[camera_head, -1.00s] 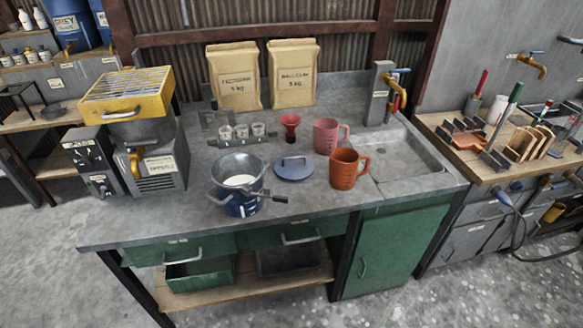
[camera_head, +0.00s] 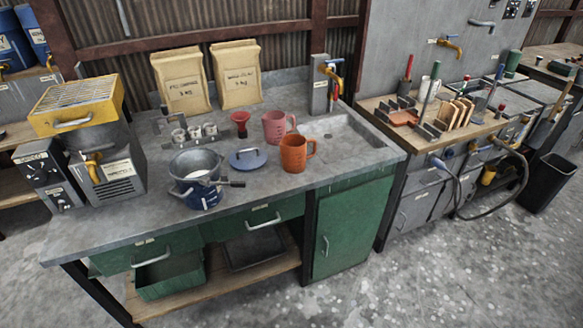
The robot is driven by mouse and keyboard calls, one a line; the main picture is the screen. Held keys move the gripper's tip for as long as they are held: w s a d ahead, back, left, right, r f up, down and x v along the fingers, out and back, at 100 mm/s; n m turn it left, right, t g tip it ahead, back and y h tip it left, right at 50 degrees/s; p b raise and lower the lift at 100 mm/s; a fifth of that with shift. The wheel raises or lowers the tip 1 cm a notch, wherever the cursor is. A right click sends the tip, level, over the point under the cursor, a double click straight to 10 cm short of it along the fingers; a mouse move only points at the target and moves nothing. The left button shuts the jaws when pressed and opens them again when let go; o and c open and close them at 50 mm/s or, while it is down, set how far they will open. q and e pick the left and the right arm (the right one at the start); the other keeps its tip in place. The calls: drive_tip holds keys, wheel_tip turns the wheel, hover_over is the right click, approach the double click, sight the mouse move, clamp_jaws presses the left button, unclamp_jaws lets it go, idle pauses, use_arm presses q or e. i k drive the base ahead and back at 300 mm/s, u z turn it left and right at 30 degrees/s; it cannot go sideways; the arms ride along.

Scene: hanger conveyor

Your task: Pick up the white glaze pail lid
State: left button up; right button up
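The only loose lid I see is a round blue lid (camera_head: 248,159) with a bar handle on top. It lies flat on the grey worktop (camera_head: 110,222), just right of a blue pail (camera_head: 203,200). A grey metal bowl or sieve (camera_head: 194,163) sits on top of the pail, with white material inside and a dark handle to the right. An orange jug (camera_head: 293,155) stands close to the lid's right. Neither of my grippers is in view.
A pink jug (camera_head: 275,126), a red funnel (camera_head: 240,122) and small cups (camera_head: 196,132) stand behind the lid. Two paper bags (camera_head: 236,75) stand at the back. A yellow-topped machine (camera_head: 82,104) is on the left, a sink (camera_head: 345,138) on the right. The front worktop strip is clear.

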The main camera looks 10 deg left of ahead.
sight(249, 158)
drive_tip(key=z, duration=1.1)
drive_tip(key=i, duration=1.6)
drive_tip(key=u, duration=1)
drive_tip(key=i, duration=0.75)
drive_tip(key=u, duration=0.9)
